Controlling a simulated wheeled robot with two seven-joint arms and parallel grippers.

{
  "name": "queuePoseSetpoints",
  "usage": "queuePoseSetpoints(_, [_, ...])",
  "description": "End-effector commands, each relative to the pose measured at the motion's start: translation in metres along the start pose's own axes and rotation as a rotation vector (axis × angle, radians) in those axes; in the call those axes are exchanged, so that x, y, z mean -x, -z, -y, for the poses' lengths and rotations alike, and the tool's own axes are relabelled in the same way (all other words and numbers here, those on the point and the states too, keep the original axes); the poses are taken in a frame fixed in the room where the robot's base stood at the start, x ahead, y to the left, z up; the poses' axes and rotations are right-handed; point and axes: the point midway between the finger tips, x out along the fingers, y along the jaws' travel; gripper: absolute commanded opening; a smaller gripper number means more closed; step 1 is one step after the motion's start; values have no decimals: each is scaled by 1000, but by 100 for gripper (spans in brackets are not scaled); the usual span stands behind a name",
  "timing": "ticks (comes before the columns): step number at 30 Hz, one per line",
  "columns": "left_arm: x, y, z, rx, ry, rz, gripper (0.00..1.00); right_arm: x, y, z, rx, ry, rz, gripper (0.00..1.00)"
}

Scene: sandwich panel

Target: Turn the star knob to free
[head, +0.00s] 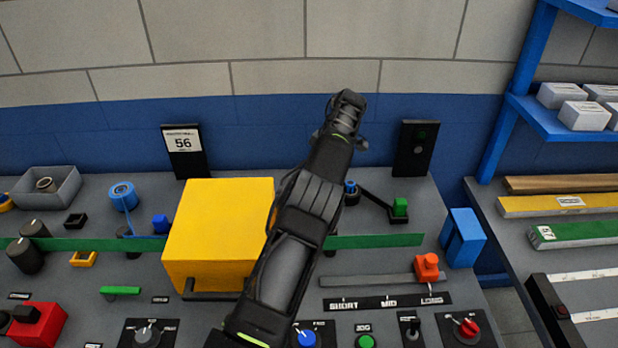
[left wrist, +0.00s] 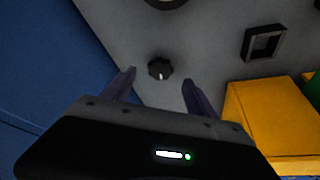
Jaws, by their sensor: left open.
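The star knob (left wrist: 160,69) is a small black lobed knob with a short white mark, on the grey panel in the left wrist view. Its mark points toward my gripper's palm. My left gripper (left wrist: 158,77) is open, with one finger on each side of the knob in the picture. I see gaps between the knob and both fingers; I cannot tell how far down the tips reach. In the head view my left arm crosses the middle of the panel and hides the star knob and the fingers. No "free" label is legible. My right gripper is not in view.
A large yellow box (head: 222,230) stands left of my arm; it also shows in the left wrist view (left wrist: 270,120). A black square frame (left wrist: 264,43) lies near the knob. A black upright post (head: 414,148) stands at the back. The blue wall (head: 260,130) closes the far side.

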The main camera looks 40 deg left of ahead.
Motion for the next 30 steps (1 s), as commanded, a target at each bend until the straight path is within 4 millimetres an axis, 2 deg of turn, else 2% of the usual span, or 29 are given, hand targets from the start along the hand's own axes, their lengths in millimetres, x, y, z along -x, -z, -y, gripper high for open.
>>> queuePoseSetpoints(2, [14,0,-1,0,-3,0,66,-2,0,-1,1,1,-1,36])
queuePoseSetpoints(3, [26,2,0,-1,-2,-1,66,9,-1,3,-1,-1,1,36])
queuePoseSetpoints(6, [35,2,0,-1,-1,-1,66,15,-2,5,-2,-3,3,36])
queuePoseSetpoints(19, [35,2,1,3,1,-1,66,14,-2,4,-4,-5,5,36])
queuePoseSetpoints(24, [42,32,6,59,-12,23,66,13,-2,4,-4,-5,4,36])
queuePoseSetpoints(28, [40,63,28,129,-4,111,66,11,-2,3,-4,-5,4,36])
queuePoseSetpoints(30, [36,77,40,92,-30,178,66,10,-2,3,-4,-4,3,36])
